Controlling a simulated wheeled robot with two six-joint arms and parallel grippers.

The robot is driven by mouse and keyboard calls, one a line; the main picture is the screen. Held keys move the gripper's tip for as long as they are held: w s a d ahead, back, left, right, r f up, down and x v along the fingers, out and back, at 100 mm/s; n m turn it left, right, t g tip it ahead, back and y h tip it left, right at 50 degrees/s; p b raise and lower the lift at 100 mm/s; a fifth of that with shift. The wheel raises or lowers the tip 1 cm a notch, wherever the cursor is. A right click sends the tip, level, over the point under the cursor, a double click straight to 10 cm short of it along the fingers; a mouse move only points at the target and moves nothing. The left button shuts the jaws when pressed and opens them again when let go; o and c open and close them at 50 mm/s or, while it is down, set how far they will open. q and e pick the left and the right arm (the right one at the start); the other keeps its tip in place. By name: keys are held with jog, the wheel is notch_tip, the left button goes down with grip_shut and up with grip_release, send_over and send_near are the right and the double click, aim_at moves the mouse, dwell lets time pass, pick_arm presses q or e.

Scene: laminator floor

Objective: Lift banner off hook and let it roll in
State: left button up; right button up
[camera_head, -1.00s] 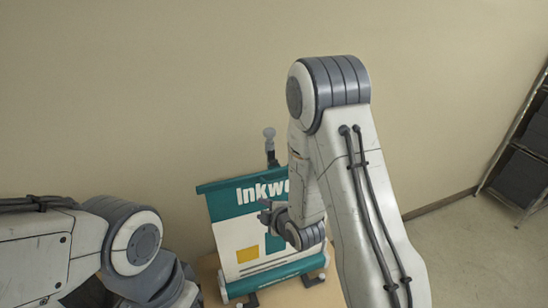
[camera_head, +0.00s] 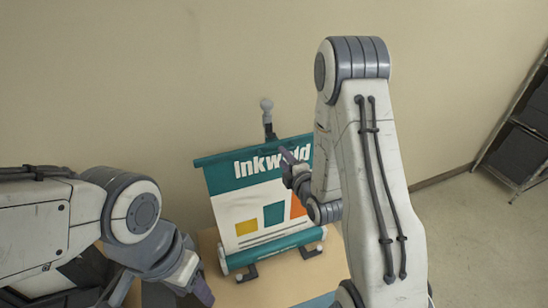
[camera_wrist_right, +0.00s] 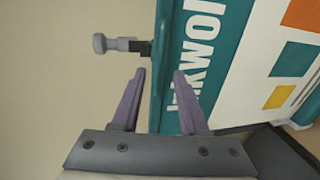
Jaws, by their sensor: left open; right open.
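The teal and white banner (camera_head: 240,207) stands unrolled from its teal base roller (camera_head: 250,258). Its teal top bar (camera_head: 212,160) is up at the dark hook (camera_head: 268,138) on the pole with a grey knob (camera_head: 266,104). In the right wrist view the hook (camera_wrist_right: 145,47) meets the bar's edge. My right gripper (camera_head: 290,160) is open in front of the banner's upper right part; its purple fingers (camera_wrist_right: 158,75) lie either side of the bar's edge, contact unclear. My left gripper (camera_head: 200,290) is open, low at the left, partly hidden by its arm.
The base stands on a light wooden surface (camera_head: 272,292) on dark feet. A beige wall (camera_head: 150,80) is close behind. A dark shelf rack (camera_head: 520,150) stands at the far right, with open floor before it. My right arm covers the area right of the banner.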

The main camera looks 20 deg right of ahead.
aim_at(275, 148)
pick_arm(q)
jog(key=shift+f+b, duration=0.9)
jog(key=shift+f, duration=0.55)
pick_arm(e)
jog(key=shift+x, duration=3.9)
grip_shut()
